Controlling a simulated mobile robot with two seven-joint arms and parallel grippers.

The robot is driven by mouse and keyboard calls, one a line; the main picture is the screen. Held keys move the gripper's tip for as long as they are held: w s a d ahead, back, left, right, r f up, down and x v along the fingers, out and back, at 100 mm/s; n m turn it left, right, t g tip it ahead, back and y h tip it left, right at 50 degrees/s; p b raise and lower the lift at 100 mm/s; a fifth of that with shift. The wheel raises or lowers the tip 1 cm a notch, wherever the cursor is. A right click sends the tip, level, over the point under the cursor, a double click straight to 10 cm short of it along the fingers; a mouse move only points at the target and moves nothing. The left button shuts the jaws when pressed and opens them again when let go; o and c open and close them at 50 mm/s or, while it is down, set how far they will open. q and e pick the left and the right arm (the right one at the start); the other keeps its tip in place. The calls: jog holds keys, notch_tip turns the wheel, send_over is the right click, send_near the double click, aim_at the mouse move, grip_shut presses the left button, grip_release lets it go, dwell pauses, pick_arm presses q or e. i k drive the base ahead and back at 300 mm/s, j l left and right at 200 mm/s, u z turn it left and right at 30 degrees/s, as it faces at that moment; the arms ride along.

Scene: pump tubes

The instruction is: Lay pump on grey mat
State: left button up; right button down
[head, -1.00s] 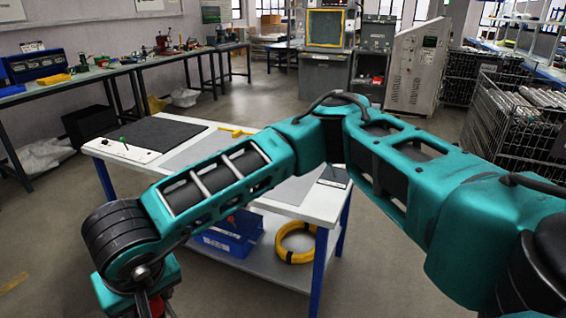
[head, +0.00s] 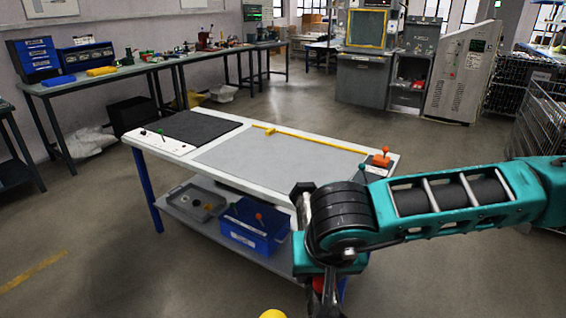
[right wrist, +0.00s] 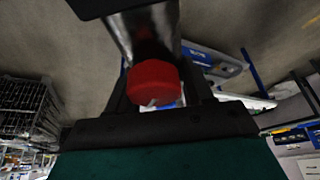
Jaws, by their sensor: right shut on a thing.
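The light grey mat (head: 275,158) lies bare in the middle of the white table top, ahead of me. My right gripper (head: 326,298) hangs in front of the table's near side, its fingers partly hidden at the picture's lower edge. In the right wrist view my right gripper (right wrist: 155,92) is shut on a shiny metal body with a red faceted cap, which looks like the pump (right wrist: 153,82). A red part of the pump (head: 318,284) shows below my wrist in the head view; most of it is hidden. My left gripper is out of view.
A darker mat (head: 195,126) covers the table's left end. A yellow bar (head: 315,140) lies along the back edge, and an orange-topped fitting (head: 381,159) stands at the right end. A blue bin (head: 250,232) and a grey tray (head: 192,203) sit on the lower shelf.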

aim_at(274, 162)
jog(key=i+j+z, duration=0.25)
jog(key=i+j, duration=1.15)
jog(key=j, duration=0.15)
jog(key=i+j, duration=1.05)
jog(key=j, duration=0.15)
